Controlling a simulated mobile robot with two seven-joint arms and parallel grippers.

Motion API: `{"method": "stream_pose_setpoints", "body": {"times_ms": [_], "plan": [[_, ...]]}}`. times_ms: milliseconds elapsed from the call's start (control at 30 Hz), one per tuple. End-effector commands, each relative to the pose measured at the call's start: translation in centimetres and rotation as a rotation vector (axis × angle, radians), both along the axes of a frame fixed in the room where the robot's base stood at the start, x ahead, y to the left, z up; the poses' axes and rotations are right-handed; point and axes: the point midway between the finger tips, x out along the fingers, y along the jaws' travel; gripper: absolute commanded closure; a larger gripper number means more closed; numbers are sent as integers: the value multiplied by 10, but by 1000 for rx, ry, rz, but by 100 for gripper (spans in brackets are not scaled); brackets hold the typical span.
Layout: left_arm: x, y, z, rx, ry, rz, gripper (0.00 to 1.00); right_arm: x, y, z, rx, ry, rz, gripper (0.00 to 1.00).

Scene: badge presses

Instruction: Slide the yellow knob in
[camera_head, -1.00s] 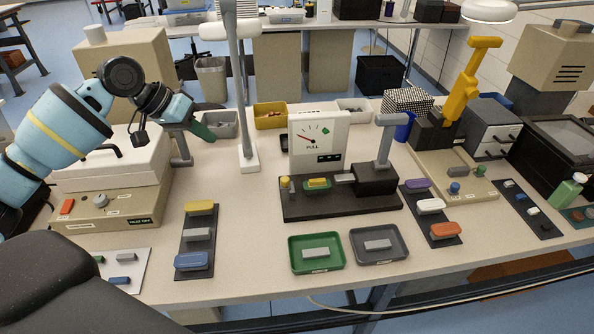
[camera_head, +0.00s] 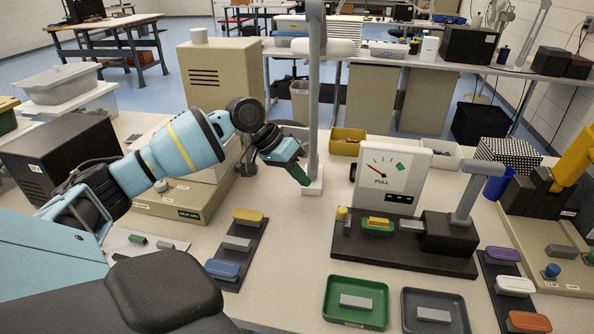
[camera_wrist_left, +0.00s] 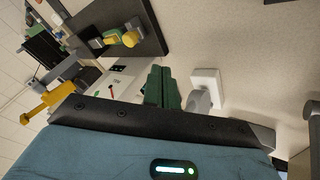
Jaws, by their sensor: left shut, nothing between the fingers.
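The yellow knob (camera_head: 342,213) stands upright at the left end of the black base (camera_head: 400,251) of the pull gauge. It also shows in the wrist view (camera_wrist_left: 130,39). Right of it, a yellow piece (camera_head: 379,221) sits on a green holder. My left gripper (camera_head: 304,181) has green fingers and hangs above the table, left of the knob and farther back, near the lamp post foot. It is shut and empty, apart from the knob; its fingers show together in the wrist view (camera_wrist_left: 161,88). My right gripper is not in view.
The white gauge box (camera_head: 392,176) stands behind the black base. A grey lever post (camera_head: 467,200) rises at the base's right. The lamp post (camera_head: 314,120) stands by my left gripper. Green (camera_head: 335,311) and grey (camera_head: 458,328) trays lie in front. Table between gripper and knob looks clear.

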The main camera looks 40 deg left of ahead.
Motion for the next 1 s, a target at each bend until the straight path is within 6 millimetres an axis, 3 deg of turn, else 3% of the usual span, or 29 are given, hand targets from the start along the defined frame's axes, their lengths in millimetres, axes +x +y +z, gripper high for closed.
{"method": "stream_pose_setpoints", "body": {"times_ms": [300,600,1000], "plan": [[24,-27,-48,-2,0,-2,100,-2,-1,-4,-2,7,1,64],[25,-60,-45,1,-3,-2,100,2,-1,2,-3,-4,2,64],[25,-64,-47,1,-2,-1,100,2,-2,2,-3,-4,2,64]]}}
